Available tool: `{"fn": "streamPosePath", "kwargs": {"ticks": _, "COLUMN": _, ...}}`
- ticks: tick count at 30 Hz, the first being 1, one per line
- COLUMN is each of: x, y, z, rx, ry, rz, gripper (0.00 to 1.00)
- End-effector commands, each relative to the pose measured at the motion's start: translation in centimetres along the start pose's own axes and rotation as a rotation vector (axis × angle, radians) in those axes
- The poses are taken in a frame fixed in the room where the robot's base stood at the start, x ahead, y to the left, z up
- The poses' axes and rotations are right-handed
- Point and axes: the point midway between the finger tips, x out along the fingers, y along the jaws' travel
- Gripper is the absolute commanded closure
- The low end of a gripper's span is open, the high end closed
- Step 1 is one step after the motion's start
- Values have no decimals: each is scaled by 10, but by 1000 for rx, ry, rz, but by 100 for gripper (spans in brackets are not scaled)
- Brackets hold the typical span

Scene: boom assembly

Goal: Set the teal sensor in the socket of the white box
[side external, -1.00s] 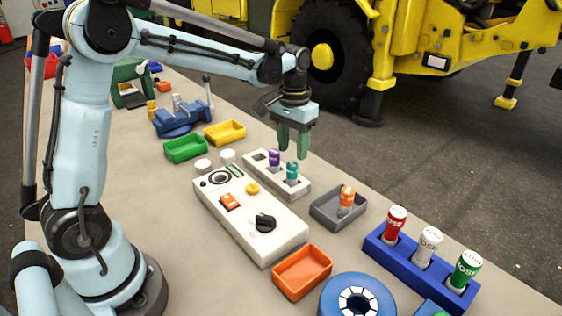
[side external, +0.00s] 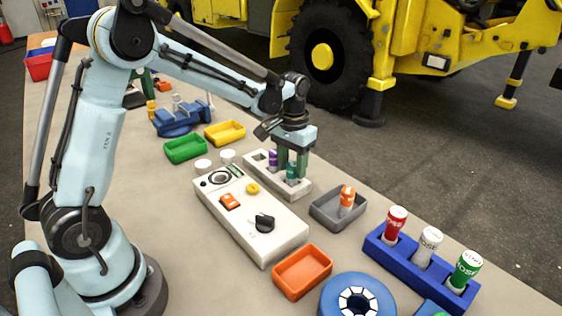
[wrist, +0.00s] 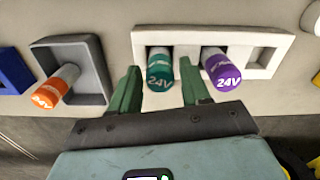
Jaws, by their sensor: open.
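The teal sensor (side external: 291,174) stands in the right end of a white rack (side external: 254,174), beside a purple sensor (side external: 272,158). In the wrist view the teal sensor (wrist: 160,72) is marked 24V. My gripper (side external: 292,166) is open, with its green fingers down on either side of the teal sensor's top. The wrist view shows gaps between the fingers (wrist: 158,82) and the sensor. The white box (side external: 272,247) lies in front of the rack, with an orange switch, a yellow button and a black knob. A dark round ring (side external: 219,178), perhaps the socket, is at its far left end.
A grey tray (side external: 324,215) with an orange sensor (side external: 347,198) is right of the rack. A blue rack (side external: 408,263) holds red, white and green cylinders. An orange tray (side external: 302,272) lies in front. Green (side external: 186,149) and yellow (side external: 225,132) trays are behind.

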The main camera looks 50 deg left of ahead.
Motion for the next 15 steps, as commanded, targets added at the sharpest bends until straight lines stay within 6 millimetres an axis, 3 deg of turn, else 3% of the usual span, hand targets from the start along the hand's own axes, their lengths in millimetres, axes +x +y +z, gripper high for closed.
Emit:
{"fn": "streamPosePath", "kwargs": {"ticks": 1, "x": 0, "y": 0, "z": 0, "rx": 0, "ry": 0, "rz": 0, "gripper": 56}}
{"fn": "streamPosePath", "kwargs": {"ticks": 9, "x": 0, "y": 0, "z": 0, "rx": 0, "ry": 0, "rz": 0, "gripper": 98}}
{"fn": "streamPosePath", "kwargs": {"ticks": 15, "x": -6, "y": 0, "z": 0, "rx": 0, "ry": 0, "rz": 0, "gripper": 98}}
